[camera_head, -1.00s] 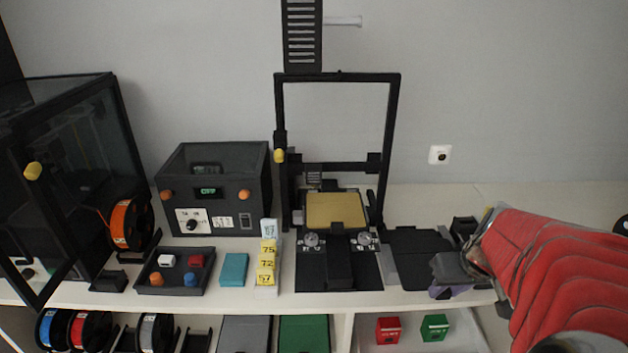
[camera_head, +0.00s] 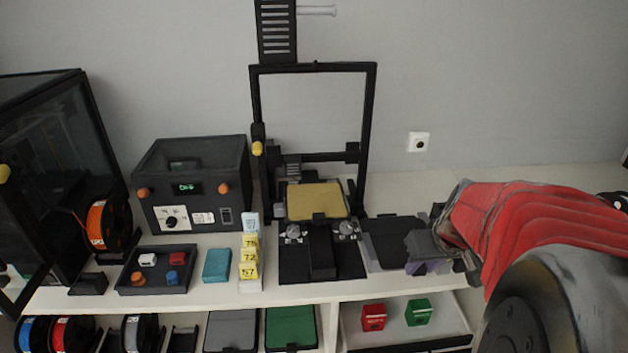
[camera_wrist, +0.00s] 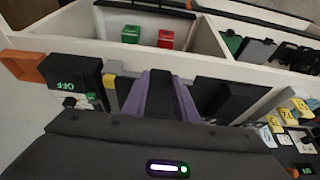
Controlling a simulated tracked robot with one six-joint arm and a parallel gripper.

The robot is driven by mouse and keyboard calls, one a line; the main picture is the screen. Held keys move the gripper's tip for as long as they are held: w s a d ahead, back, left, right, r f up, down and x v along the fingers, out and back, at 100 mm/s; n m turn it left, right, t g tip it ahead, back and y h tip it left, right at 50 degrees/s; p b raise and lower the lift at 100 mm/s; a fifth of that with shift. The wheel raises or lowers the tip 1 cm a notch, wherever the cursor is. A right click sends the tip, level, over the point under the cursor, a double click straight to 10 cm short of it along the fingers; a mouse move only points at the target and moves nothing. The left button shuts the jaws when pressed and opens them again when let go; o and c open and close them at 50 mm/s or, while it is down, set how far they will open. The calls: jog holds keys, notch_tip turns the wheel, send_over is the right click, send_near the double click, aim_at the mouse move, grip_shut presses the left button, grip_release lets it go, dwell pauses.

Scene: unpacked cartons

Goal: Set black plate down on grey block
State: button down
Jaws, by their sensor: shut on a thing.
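The black plate (camera_head: 388,250) shows in the head view as a flat dark slab just right of the printer, above or on the white bench top. My gripper (camera_head: 428,266), with purple fingers, is at its right end and shut on it. In the wrist view the fingers (camera_wrist: 160,98) point toward the bench's front edge, with dark surfaces between and right of them. I cannot surely pick out the grey block; a grey strip (camera_wrist: 206,68) beyond the fingertips may be part of it. My red-sleeved arm hides the bench to the right. Contact under the plate cannot be told.
The printer with its gold bed (camera_head: 315,201) stands left of the plate. Further left are yellow number tags (camera_head: 249,257), a teal block (camera_head: 217,265), a dark tray (camera_head: 128,279) and a control box (camera_head: 193,183). Red (camera_head: 373,317) and green (camera_head: 418,312) boxes sit on the shelf below.

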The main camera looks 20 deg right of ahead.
jog(key=shift+w+d+f, duration=0.1)
jog(key=shift+w+d, duration=0.1)
jog(key=shift+w, duration=0.5)
jog(key=shift+w+d+f, duration=0.1)
jog(key=shift+w+d, duration=0.1)
jog(key=shift+w, duration=0.5)
jog(key=shift+w+d, duration=0.2)
jog(key=shift+w, duration=0.35)
jog(key=shift+w+d, duration=0.15)
jog(key=shift+w, duration=0.35)
jog(key=shift+f, duration=1.25)
jog(key=c, duration=1.3)
grip_release()
jog(key=shift+c, duration=0.2)
jog(key=shift+r, duration=0.15)
jog(key=shift+r, duration=1.45)
jog(key=shift+r, duration=0.15)
